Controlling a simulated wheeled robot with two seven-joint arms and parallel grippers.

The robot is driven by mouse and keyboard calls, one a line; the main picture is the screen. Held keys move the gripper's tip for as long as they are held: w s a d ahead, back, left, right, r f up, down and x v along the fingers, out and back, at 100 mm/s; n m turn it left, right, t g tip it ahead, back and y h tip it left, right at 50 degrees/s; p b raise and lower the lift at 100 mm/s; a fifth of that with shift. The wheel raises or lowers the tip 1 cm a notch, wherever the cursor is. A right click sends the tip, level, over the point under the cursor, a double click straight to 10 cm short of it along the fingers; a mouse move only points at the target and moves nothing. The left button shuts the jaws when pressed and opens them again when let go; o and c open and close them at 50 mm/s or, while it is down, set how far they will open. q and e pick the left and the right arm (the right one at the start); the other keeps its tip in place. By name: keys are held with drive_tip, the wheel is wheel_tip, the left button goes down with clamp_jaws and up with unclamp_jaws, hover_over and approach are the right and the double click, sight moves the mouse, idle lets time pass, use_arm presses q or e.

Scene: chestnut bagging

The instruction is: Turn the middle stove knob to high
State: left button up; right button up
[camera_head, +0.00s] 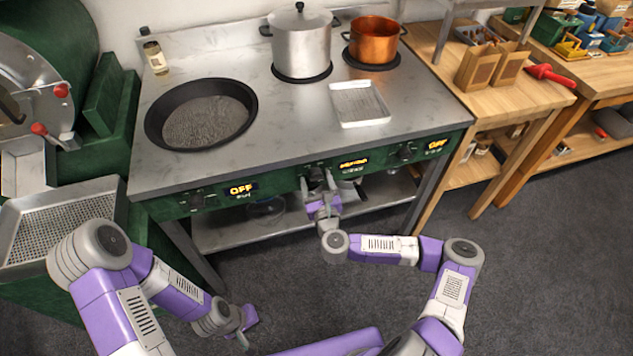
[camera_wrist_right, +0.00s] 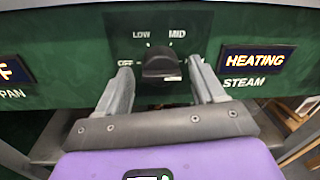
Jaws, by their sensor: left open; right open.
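The middle stove knob (camera_wrist_right: 160,64) is black and sits on the green front panel in the right wrist view, with OFF, LOW and MID marked around it. A label on its right side is hidden by a finger. The display (camera_wrist_right: 257,61) beside it reads HEATING, above the word STEAM. My right gripper (camera_wrist_right: 160,82) is open, with one finger on each side of the knob; I cannot tell whether they touch it. In the head view my right gripper (camera_head: 318,180) is at the middle of the panel. My left gripper (camera_head: 243,328) is open and empty, low in front of the stove.
The left and right displays (camera_head: 240,189) read OFF. Wooden tables stand at the right; the floor (camera_head: 540,270) there is clear.

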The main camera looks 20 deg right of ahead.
drive_tip(key=s+p, duration=0.1)
drive_tip(key=s, duration=0.6)
drive_tip(key=shift+s+a+p, duration=0.15)
drive_tip(key=shift+s+p, duration=0.15)
drive_tip(key=s+a+f+n+g+y+p, duration=0.2)
drive_tip(key=s+a+f+n+g+y, duration=0.35)
drive_tip(key=a+n, duration=0.35)
drive_tip(key=s+a+f+n+g+y+p, duration=0.2)
drive_tip(key=s+a+f+n+g+y, duration=0.3)
drive_tip(key=n, duration=0.5)
drive_tip(key=s+d+f+n+g+h+p, duration=0.1)
drive_tip(key=s+d+n+g+h, duration=0.4)
drive_tip(key=s+n, duration=0.5)
drive_tip(key=d+n+g+p, duration=0.1)
drive_tip(key=d+n+g, duration=0.1)
drive_tip(key=d, duration=0.1)
drive_tip(key=shift+s+d+f+n+h+p, duration=0.3)
drive_tip(key=shift+s+d+f+n+h, duration=0.05)
drive_tip(key=shift+d+n, duration=0.05)
